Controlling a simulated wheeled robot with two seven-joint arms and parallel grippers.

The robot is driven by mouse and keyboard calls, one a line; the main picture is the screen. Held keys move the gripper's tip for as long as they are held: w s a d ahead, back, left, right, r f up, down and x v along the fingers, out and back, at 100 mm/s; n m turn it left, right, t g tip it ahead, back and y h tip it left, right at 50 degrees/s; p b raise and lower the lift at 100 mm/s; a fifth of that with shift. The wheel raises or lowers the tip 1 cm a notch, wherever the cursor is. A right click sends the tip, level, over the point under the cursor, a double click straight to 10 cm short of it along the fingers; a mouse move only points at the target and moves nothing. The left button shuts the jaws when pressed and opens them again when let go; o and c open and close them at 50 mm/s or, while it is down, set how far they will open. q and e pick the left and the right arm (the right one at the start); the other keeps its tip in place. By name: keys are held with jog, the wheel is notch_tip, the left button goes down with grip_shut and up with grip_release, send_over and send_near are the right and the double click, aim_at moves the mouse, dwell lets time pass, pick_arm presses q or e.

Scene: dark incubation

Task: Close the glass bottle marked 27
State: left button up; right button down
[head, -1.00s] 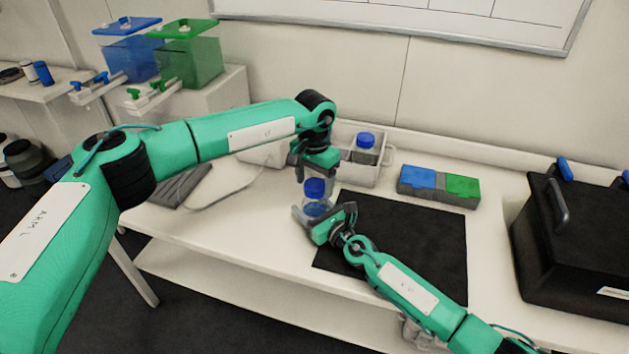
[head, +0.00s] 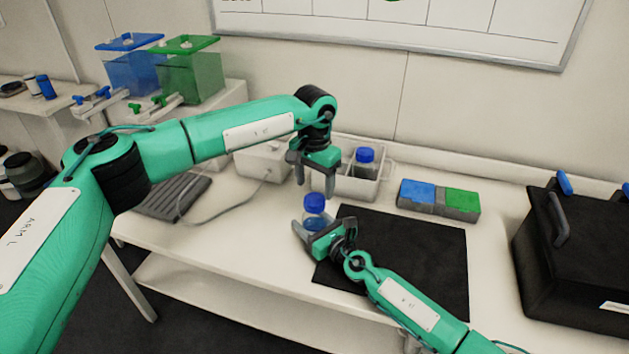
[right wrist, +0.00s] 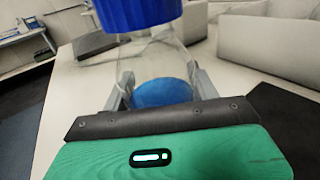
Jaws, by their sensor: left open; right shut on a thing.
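A clear glass bottle with blue contents (right wrist: 163,93) has a blue cap (head: 314,203) on its top; the cap also shows in the right wrist view (right wrist: 140,12). No number is legible on it. My right gripper (head: 320,226) is shut around the bottle's body, over the white bench beside the black mat, and the bottle stands about upright. I cannot tell whether its base touches the bench. My left gripper (head: 315,182) is open and empty, pointing down just above the cap, apart from it. Whether the cap is fully tightened cannot be seen.
A white bin (head: 385,172) behind holds another blue-capped bottle (head: 365,157). A black mat (head: 410,255) lies clear to the right. A blue and green block (head: 438,198), a black case (head: 570,250) and a keyboard (head: 170,198) are also on the bench (head: 235,235).

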pick_arm(q)
jog(key=n, duration=0.4)
jog(key=shift+r, duration=0.15)
pick_arm(e)
jog(key=shift+f, duration=0.1)
pick_arm(q)
jog(key=n, duration=0.3)
jog(key=shift+r+n, duration=0.1)
jog(key=shift+n, duration=0.2)
jog(key=n, duration=0.6)
jog(key=shift+r, duration=0.2)
jog(key=n, duration=0.6)
jog(key=shift+d+r, duration=0.1)
jog(key=shift+r, duration=0.15)
jog(key=n, duration=0.5)
jog(key=shift+r, duration=0.15)
jog(key=n, duration=0.3)
jog(key=shift+r, duration=0.1)
jog(key=n, duration=0.5)
jog(key=shift+r, duration=0.2)
jog(key=n, duration=0.3)
jog(key=shift+r, duration=0.1)
jog(key=n, duration=0.4)
jog(key=shift+r+n, duration=0.15)
jog(key=shift+n, duration=0.15)
jog(key=n, duration=0.4)
jog(key=shift+r, duration=0.15)
